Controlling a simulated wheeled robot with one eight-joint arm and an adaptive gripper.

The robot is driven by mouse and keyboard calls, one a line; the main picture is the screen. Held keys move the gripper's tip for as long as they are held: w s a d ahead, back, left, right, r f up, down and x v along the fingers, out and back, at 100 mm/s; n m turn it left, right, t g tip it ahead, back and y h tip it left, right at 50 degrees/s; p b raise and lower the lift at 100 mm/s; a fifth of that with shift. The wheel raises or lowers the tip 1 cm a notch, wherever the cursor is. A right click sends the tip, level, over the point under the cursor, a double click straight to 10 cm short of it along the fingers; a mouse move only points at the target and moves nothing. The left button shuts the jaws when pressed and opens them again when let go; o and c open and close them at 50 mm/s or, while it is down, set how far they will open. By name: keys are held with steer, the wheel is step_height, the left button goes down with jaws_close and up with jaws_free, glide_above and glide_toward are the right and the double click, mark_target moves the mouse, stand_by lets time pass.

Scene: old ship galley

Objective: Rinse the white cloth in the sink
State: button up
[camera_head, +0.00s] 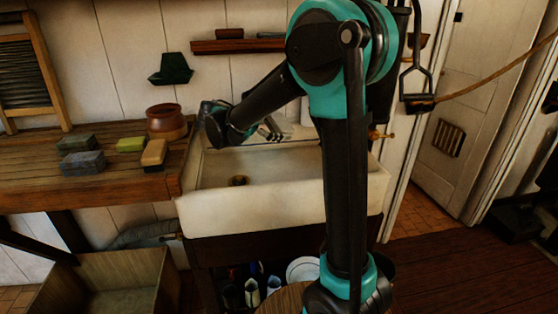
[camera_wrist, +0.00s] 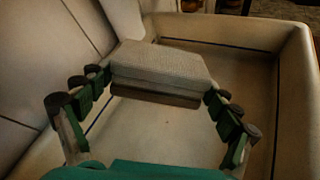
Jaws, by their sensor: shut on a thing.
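The white cloth (camera_wrist: 160,62) is a pale, textured, folded block with a brown layer along its lower edge. My gripper (camera_wrist: 156,86) is shut on it, with a jointed finger at each side. The sink (camera_head: 285,212) is a wide cream basin with a dark drain (camera_head: 238,181); its walls also show in the wrist view (camera_wrist: 297,85). In the head view my gripper (camera_head: 270,130) is at the sink's back edge. My arm hides the right part of the basin. Whether the cloth touches the basin is not clear. No running water shows.
A wooden counter (camera_head: 110,190) at the left holds several sponge-like blocks (camera_head: 84,162) and a brown pot (camera_head: 166,121). A shelf (camera_head: 238,46) is on the wall above the sink. A wooden crate (camera_head: 105,285) stands below left. The basin's left part is clear.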

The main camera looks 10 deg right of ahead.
steer(key=shift+r, duration=0.1)
stand_by(0.5)
steer(key=shift+r, duration=1.95)
